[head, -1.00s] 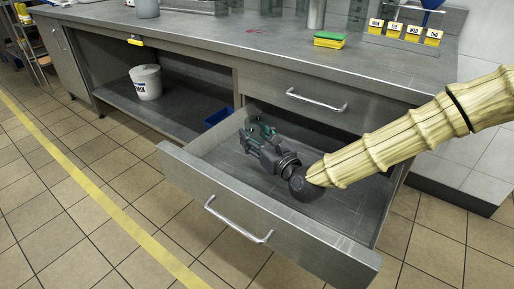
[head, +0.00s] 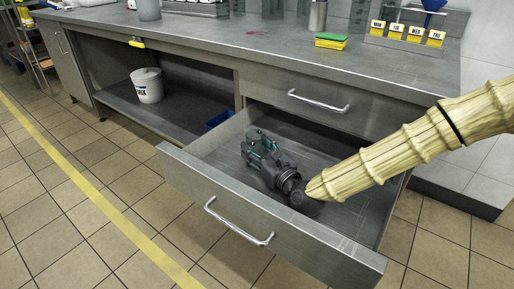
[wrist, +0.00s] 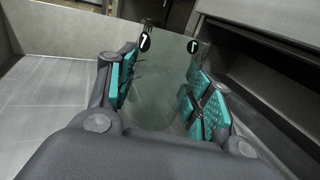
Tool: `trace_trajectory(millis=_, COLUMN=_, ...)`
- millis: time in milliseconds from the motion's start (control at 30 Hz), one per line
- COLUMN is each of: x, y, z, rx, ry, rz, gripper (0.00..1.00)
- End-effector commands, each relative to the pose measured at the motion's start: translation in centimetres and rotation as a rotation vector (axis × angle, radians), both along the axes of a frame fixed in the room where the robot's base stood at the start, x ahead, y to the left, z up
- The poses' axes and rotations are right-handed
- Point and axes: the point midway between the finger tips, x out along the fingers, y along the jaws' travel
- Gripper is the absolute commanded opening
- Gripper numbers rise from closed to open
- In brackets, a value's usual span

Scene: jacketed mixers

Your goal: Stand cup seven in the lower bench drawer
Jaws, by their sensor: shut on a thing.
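The lower bench drawer (head: 310,255) is pulled out, its bare grey floor visible around my arm. My gripper (head: 258,142) is down inside the drawer, toward its back left, lying nearly level. In the wrist view my gripper (wrist: 165,92) has its teal finger pads on both sides of cup seven (wrist: 158,85), a clear greenish cup with round black "7" marks near its rim. In the head view the cup is hard to make out. I cannot tell whether its base touches the drawer floor.
A shut upper drawer (head: 318,104) is just above, under the bench top (head: 210,38). A blue bin (head: 218,119) and a white bucket (head: 147,85) are on the open shelf to the left. Drawer floor to the right of my gripper is clear.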

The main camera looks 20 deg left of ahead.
Motion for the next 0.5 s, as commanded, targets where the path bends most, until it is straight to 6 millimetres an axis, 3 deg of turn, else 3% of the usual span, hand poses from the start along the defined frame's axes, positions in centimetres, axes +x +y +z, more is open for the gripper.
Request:
trace_trajectory(millis=133, x=0.01, y=0.0, z=-0.05, rx=0.0, ry=-0.001, rz=0.0, gripper=0.21)
trace_trajectory(millis=167, x=0.01, y=0.0, z=-0.07, rx=0.0, ry=-0.001, rz=0.0, gripper=0.56)
trace_trajectory(millis=233, x=0.01, y=0.0, z=-0.07, rx=0.0, ry=-0.001, rz=0.0, gripper=0.69)
trace_trajectory(millis=500, x=0.01, y=0.01, z=-0.08, rx=0.0, ry=0.0, rz=0.0, gripper=0.72)
